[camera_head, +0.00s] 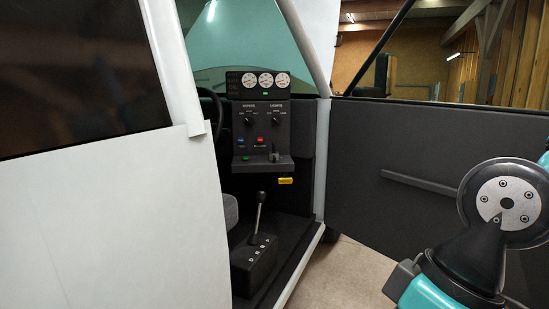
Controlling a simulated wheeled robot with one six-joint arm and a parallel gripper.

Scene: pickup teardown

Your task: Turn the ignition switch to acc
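A dark control panel (262,135) stands inside the open cab doorway, left of centre. It carries two small black rotary knobs, a left knob (249,121) and a right knob (276,121), each with tiny lettering around it. The lettering is too small to read surely, so I cannot tell which control is the ignition switch or where it points. Only part of my arm shows at the right edge, well apart from the panel. My gripper is not in view.
Below the knobs are a blue button (240,140), a red button (261,139) and a small lever (275,154). Three gauges (265,80) sit above. A gear lever (258,215) rises from the floor. The open door (420,150) is at right; a white body panel (120,220) at left.

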